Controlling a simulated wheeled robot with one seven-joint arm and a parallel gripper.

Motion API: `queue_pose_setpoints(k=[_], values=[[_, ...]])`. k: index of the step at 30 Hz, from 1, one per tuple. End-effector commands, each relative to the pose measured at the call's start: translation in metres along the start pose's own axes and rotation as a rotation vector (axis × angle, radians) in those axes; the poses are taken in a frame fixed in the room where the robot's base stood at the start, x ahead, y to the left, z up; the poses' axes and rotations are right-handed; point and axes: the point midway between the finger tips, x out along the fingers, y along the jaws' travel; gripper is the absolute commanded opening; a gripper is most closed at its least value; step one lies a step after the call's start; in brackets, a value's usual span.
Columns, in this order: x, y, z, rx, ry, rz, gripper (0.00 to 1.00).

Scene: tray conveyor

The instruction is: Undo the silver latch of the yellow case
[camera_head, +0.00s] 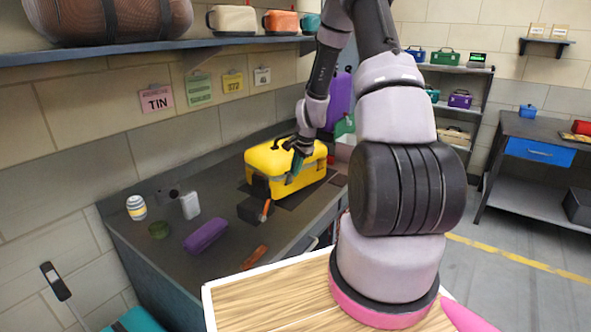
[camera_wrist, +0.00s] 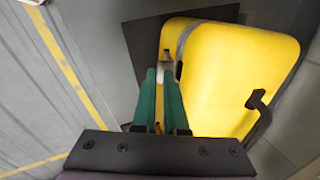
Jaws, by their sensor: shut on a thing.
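The yellow case (camera_head: 283,160) stands on the dark workbench, with a black handle on its top. In the wrist view the yellow case (camera_wrist: 230,75) fills the right half, with a grey seam band near its left edge. The silver latch (camera_wrist: 168,58) shows as a small light piece at that edge, between and just beyond my fingertips. My gripper (camera_wrist: 165,72) has green fingers, close together at the latch and shut on it. In the head view my gripper (camera_head: 297,160) is at the front side of the case, and the latch is hidden there.
A wall shelf (camera_head: 150,50) hangs above. Floor lies open at right.

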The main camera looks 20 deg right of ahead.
Motion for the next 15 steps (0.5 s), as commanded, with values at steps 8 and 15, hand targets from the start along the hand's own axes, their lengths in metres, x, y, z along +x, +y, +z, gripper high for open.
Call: queue_pose_setpoints(k=[8,15], values=[[0.0054,0.0032,0.0058,-0.004,-0.011,0.009,0.0],[0.0054,0.0033,0.006,-0.004,-0.012,0.009,0.38]])
